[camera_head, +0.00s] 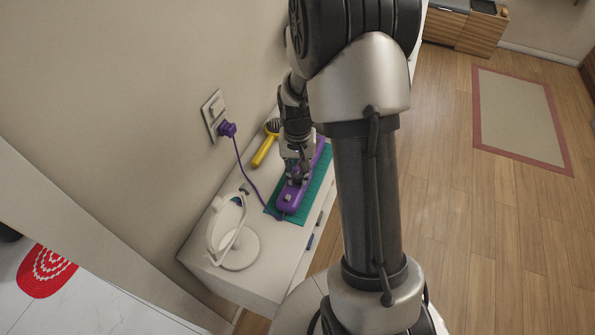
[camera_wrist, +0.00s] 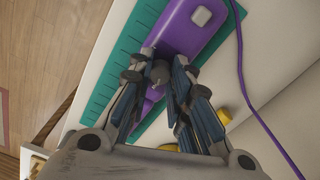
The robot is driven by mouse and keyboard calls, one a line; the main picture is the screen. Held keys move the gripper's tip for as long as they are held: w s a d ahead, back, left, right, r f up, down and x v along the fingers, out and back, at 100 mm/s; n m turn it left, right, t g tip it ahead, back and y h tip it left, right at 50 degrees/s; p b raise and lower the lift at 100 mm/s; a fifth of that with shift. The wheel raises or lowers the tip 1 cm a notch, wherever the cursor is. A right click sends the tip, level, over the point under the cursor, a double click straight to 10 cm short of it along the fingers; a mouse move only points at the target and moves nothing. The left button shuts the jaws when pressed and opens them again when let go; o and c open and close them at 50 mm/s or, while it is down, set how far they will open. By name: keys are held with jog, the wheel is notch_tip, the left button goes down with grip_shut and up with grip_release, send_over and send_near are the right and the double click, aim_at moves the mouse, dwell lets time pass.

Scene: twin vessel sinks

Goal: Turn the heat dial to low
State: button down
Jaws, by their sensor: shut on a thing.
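A purple corded hair tool (camera_head: 288,206) lies on a teal mat (camera_head: 268,204) on a white cabinet. It also shows in the wrist view (camera_wrist: 176,27), with a pale square button (camera_wrist: 201,16) near its cord end. My gripper (camera_head: 297,179) reaches down onto the tool from above. In the wrist view its fingertips (camera_wrist: 161,76) close from both sides on a small round grey dial (camera_wrist: 161,73) on the tool's top. The dial is partly covered by the fingertips, and its setting marks cannot be read.
The purple cord (camera_head: 243,172) runs to a plug (camera_head: 227,129) in the wall outlet (camera_head: 213,112). A yellow-handled brush (camera_head: 264,152) lies beside the mat near the wall. A white round stand (camera_head: 238,249) occupies the cabinet's near end. The wall is close on the left.

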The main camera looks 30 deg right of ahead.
aim_at(298, 176)
jog(key=c, duration=1.4)
grip_release()
jog(key=shift+c, duration=0.2)
notch_tip(298, 176, up, 12)
